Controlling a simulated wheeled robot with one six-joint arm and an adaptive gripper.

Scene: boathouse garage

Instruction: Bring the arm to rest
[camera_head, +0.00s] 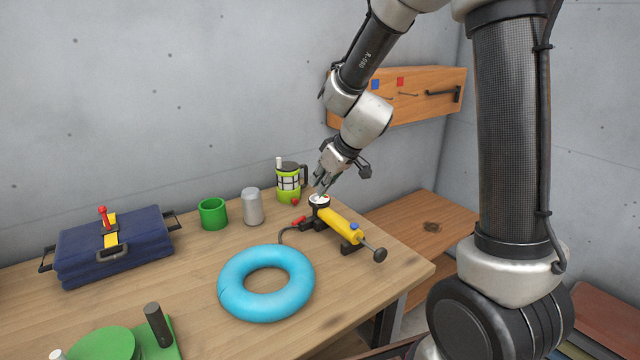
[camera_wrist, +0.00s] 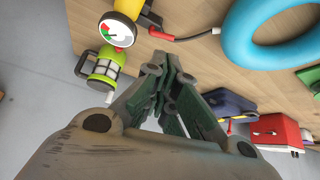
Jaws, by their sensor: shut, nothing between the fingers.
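My gripper (camera_head: 320,190) is at the end of my arm, pointing down over the right back part of the wooden workbench (camera_head: 200,310). It is shut and holds nothing. In the head view its tips are just above or beside the round gauge of the yellow hand pump (camera_head: 341,226); I cannot tell whether they touch. In the wrist view the shut fingers (camera_wrist: 165,90) fill the middle. The pump's gauge (camera_wrist: 117,29) shows at the upper left there, apart from the fingers. My arm reaches down from the top of the head view.
Near the gripper stand a green lantern (camera_head: 289,182), a grey cylinder (camera_head: 252,207) and a green ring-shaped cup (camera_head: 213,213). A blue swim ring (camera_head: 232,288) lies in front. A navy bag (camera_head: 115,252) sits at left. A wooden tool board (camera_head: 425,100) hangs behind the arm.

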